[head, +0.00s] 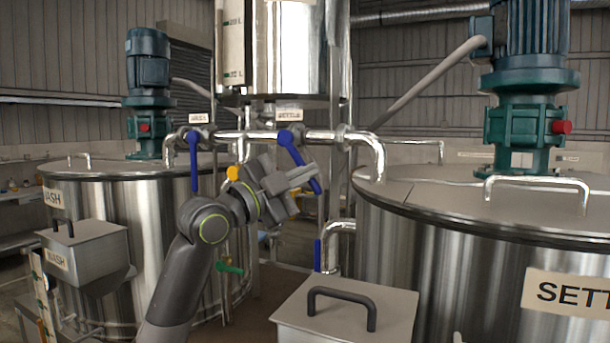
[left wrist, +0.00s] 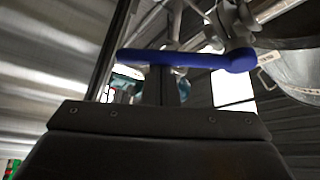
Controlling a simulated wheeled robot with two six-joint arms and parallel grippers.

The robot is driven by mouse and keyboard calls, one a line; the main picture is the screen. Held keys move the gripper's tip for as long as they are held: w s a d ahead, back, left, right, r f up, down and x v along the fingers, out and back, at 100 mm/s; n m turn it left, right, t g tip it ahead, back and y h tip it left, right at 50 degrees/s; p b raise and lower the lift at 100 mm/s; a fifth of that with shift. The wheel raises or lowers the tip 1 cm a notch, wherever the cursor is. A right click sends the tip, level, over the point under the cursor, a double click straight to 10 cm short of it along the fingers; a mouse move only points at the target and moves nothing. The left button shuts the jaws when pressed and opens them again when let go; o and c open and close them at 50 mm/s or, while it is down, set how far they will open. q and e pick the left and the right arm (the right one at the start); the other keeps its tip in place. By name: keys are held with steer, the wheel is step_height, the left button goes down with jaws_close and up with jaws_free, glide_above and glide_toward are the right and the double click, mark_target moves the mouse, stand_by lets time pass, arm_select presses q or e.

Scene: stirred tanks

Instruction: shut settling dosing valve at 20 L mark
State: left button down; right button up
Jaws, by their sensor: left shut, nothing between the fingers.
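The settling dosing valve's blue lever (head: 290,147) slants down to the right from the pipe, under a small tag (head: 289,114) that seems to read SETTLE. My left gripper (head: 313,178) is at its lower end and covers part of it. In the left wrist view the blue lever (left wrist: 185,58) lies across the picture just beyond the fingers. The gripper is shut with nothing held; whether it touches the lever I cannot tell. The dosing vessel (head: 290,45) above has a gauge strip (head: 232,45) with marks too small to read surely. My right gripper is not in view.
The wash valve's blue lever (head: 194,162) hangs straight down to the left. The wash tank (head: 160,240) stands left and the settling tank (head: 440,260) right. A grey box with a black handle (head: 345,310) is in front. A green lever (head: 229,267) sits low beside my arm.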

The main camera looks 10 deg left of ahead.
arm_select(q)
steer(key=shift+a+f+m+g, duration=0.2)
steer(key=shift+m+g, duration=0.1)
steer(key=shift+m, duration=0.2)
steer(key=shift+w+a+f+m+g+y+b, duration=0.15)
steer(key=shift+a+f+m+g, duration=0.2)
steer(key=shift+a+m, duration=0.35)
steer(key=shift+w+a+f+m+g+y+b, duration=0.15)
steer(key=shift+a+m+g, duration=0.3)
steer(key=shift+a+m, duration=0.3)
steer(key=shift+w+a+f+m+g+b, duration=0.2)
steer(key=shift+a+m+g, duration=0.3)
steer(key=shift+m, duration=0.35)
steer(key=shift+s+d, duration=0.1)
